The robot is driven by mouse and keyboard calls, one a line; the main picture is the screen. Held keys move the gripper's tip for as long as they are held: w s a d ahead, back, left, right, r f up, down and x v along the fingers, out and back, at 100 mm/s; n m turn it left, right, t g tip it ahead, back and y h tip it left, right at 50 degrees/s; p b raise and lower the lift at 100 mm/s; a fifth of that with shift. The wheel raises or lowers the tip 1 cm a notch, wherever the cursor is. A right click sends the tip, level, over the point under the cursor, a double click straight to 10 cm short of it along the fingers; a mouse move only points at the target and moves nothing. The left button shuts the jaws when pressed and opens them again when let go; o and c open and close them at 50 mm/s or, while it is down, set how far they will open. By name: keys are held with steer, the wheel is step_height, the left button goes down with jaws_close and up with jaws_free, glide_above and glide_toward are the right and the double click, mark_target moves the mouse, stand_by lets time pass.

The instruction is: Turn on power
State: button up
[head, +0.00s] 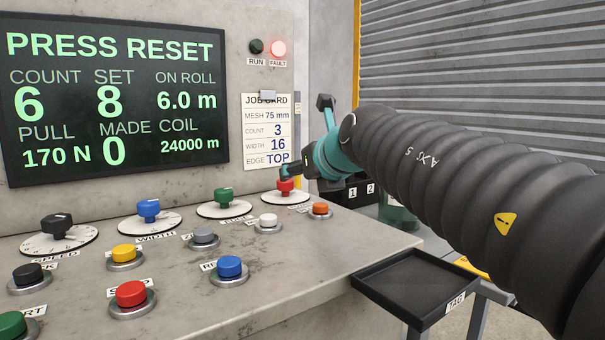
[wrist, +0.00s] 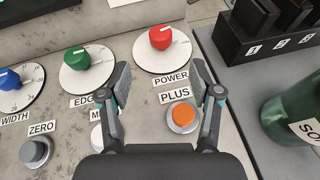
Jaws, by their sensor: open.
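The red power knob (wrist: 160,38) sits on a round white dial (wrist: 143,58) with the label POWER (wrist: 171,77) below it. In the head view the red knob (head: 285,186) is at the far right end of the back row, partly behind my gripper (head: 297,170). In the wrist view my gripper (wrist: 161,77) is open and empty. Its two fingers are spread on either side of the space just below the knob, and they do not hold it. A light mark shows on the knob's top; I cannot read its exact setting.
An orange PLUS button (wrist: 182,115) lies between and below the fingers. A green knob (wrist: 75,57) is left of the power dial. The screen (head: 115,95) reads PRESS RESET, and the red FAULT lamp (head: 279,48) glows. A black tray (head: 415,285) juts from the panel's right side.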

mark_target(285, 188)
steer(key=w+d, duration=0.1)
steer(key=d, duration=0.1)
steer(key=w+d+m, duration=0.1)
steer(key=d, duration=0.2)
steer(key=w+d+f+m, duration=0.1)
steer(key=d, duration=0.1)
steer(key=shift+d+h, duration=0.15)
steer(key=shift+h, duration=0.25)
steer(key=shift+d+r+y, duration=0.15)
steer(key=shift+d+y, duration=0.05)
steer(key=shift+y, duration=0.2)
steer(key=a+n+y, duration=0.1)
steer(key=s+a+r+n+g+y, duration=0.1)
steer(key=s+a+n+y, duration=0.1)
steer(key=shift+a+r+n+g, duration=0.15)
steer(key=shift+r+n+g, duration=0.15)
steer(key=shift+r+n, duration=0.1)
steer(key=shift+s+a+n+y, duration=0.25)
steer(key=shift+a+n+y, duration=0.1)
steer(key=shift+n, duration=0.35)
steer(key=x, duration=1.3)
steer(key=shift+w+a+f, duration=0.15)
steer(key=shift+a+f, duration=0.05)
steer(key=shift+f, duration=0.2)
steer(key=c, duration=1.2)
